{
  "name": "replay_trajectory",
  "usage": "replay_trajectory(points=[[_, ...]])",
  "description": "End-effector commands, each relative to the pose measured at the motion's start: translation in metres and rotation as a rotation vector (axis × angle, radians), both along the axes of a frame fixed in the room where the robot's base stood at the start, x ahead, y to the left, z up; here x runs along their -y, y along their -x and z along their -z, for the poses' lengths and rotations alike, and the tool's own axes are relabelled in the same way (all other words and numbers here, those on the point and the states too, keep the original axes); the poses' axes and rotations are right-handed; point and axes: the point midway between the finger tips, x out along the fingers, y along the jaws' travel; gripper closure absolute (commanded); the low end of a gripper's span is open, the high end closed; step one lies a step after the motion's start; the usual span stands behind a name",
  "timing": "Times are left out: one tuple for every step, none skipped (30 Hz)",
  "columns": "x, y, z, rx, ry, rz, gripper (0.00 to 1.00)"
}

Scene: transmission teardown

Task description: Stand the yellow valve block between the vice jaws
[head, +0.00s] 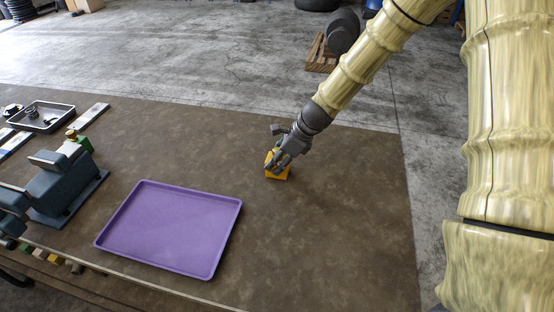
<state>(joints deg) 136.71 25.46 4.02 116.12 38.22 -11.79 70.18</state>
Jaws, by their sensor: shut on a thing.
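The yellow valve block (279,174) is at the right part of the brown table, to the right of the purple tray. My gripper (279,162) reaches down from the upper right and is shut on the block. The fingers hide part of the block. I cannot tell whether the block touches the table. The blue-grey vice (62,185) stands at the left of the table. A green and yellow thing (78,139) shows at its far side. The gap between its jaws is hard to make out.
The empty purple tray (128,212) lies between the vice and my gripper. A dark tray (16,121) with small parts and several light flat bars (92,115) lie at the far left. Small coloured things (55,259) line the near edge. The table's right side is clear.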

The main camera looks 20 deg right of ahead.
Motion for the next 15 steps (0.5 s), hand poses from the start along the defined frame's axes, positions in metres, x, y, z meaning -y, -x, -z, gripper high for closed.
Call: replay_trajectory(points=[[-0.0002,-0.0004,0.0009,0.001,-0.001,0.000,1.00],[-0.0001,0.0000,0.0011,0.000,0.000,0.000,0.46],[-0.0001,0.0001,0.0010,0.000,0.000,0.000,0.39],[-0.0001,0.0000,0.0010,0.000,0.000,0.000,0.33],[-0.0001,0.0000,0.0010,0.000,0.000,0.000,0.30],[-0.0001,0.0001,0.0009,0.000,0.000,0.000,0.30],[-0.0001,0.0001,0.0009,0.000,0.000,0.000,0.30],[-0.0001,0.0001,0.0009,0.000,0.000,0.000,0.30],[-0.0002,0.0000,0.0008,0.000,0.000,0.000,0.30],[-0.0002,0.0000,0.0008,0.000,0.000,0.000,0.30],[-0.0002,0.0000,0.0008,0.000,0.000,0.000,0.30],[-0.0001,0.0001,0.0009,0.000,0.000,0.000,0.30],[-0.0001,0.0000,0.0008,0.000,0.000,0.000,0.30],[-0.0001,0.0000,0.0005,0.000,0.000,0.000,0.30],[-0.0002,0.0000,-0.0005,0.000,0.000,0.000,0.30]])
